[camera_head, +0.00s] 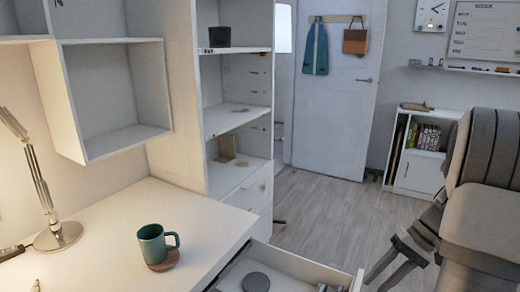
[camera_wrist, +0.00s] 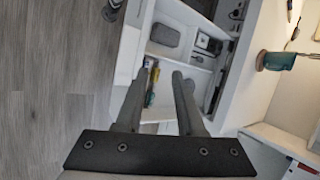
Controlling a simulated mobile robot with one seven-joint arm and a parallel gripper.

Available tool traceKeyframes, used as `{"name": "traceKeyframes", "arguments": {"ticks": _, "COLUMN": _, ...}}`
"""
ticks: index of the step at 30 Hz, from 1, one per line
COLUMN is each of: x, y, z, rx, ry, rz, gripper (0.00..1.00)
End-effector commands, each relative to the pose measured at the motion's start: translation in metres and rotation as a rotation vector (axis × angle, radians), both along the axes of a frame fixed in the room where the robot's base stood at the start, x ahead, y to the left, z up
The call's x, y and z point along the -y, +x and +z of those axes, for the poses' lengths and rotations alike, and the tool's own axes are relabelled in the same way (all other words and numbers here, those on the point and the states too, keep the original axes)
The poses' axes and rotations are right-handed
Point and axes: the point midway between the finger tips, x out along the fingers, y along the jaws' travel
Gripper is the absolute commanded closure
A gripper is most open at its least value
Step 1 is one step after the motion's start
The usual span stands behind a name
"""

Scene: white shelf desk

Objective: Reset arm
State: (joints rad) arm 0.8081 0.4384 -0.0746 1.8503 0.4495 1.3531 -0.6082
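My gripper (camera_head: 386,274) is at the lower right in the head view, off to the right of the desk, with my folded grey arm behind it. In the wrist view its two dark fingers (camera_wrist: 159,78) stand apart with a gap between them. Nothing is held in the gap. Beyond the fingers, an open drawer (camera_wrist: 205,62) shows in the wrist view.
The open drawer (camera_head: 303,259) holds a grey round object (camera_head: 256,282) and juts toward my gripper. Wooden floor (camera_head: 325,215) lies clear behind.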

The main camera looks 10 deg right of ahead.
Motion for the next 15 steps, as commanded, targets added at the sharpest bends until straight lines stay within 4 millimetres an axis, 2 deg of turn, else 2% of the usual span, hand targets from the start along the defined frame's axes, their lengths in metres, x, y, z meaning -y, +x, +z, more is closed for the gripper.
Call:
{"name": "traceKeyframes", "arguments": {"ticks": 1, "x": -0.014, "y": 0.005, "z": 0.013, "rx": 0.002, "ry": -0.062, "rz": 0.021, "gripper": 0.62}}
{"name": "traceKeyframes", "arguments": {"ticks": 6, "x": -0.050, "y": 0.015, "z": 0.048, "rx": 0.028, "ry": -0.246, "rz": 0.043, "gripper": 0.62}}
{"name": "traceKeyframes", "arguments": {"ticks": 15, "x": -0.114, "y": 0.016, "z": 0.105, "rx": 0.203, "ry": -0.498, "rz": 0.041, "gripper": 0.62}}
